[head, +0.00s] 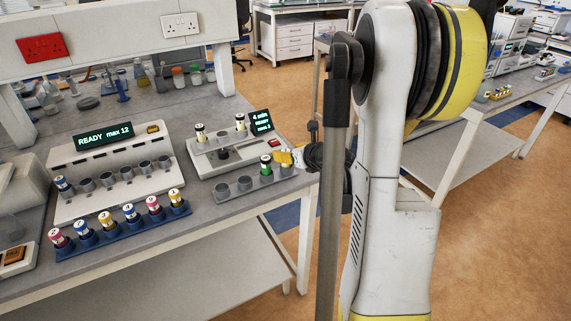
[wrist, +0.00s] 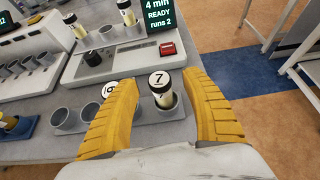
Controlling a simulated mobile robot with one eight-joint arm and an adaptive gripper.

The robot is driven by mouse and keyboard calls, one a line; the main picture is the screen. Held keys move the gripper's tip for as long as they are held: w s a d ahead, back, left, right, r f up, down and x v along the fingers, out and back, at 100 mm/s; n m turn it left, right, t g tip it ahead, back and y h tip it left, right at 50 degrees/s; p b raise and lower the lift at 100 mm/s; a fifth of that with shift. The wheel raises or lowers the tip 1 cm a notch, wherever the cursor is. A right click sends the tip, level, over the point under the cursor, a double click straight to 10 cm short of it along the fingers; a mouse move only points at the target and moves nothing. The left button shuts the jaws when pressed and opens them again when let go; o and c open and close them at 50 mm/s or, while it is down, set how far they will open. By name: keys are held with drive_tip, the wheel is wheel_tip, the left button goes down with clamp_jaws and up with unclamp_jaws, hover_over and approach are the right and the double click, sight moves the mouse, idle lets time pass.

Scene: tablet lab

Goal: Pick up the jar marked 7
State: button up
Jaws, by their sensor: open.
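The jar marked 7 (wrist: 158,100) has a white lid with a black 7 and a pale body with a dark band. It stands slightly tilted in the right-end cup of a grey rack (wrist: 150,134) in the wrist view. My gripper (wrist: 161,78) is open, with one yellow finger on each side of this jar and visible gaps to it. In the head view my gripper (head: 284,157) is at the right end of the rack (head: 236,192), and I cannot make out the jar there.
A jar (wrist: 109,88), its lid reading 6 or 9, stands close by the left finger, partly hidden. Behind the rack is a device with a red switch (wrist: 168,49), two jars and a display (wrist: 159,14). A blue rack of several jars (head: 125,229) stands at left.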

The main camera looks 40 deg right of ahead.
drive_tip(key=shift+x, duration=1.15)
drive_tip(key=shift+s, duration=0.1)
clamp_jaws()
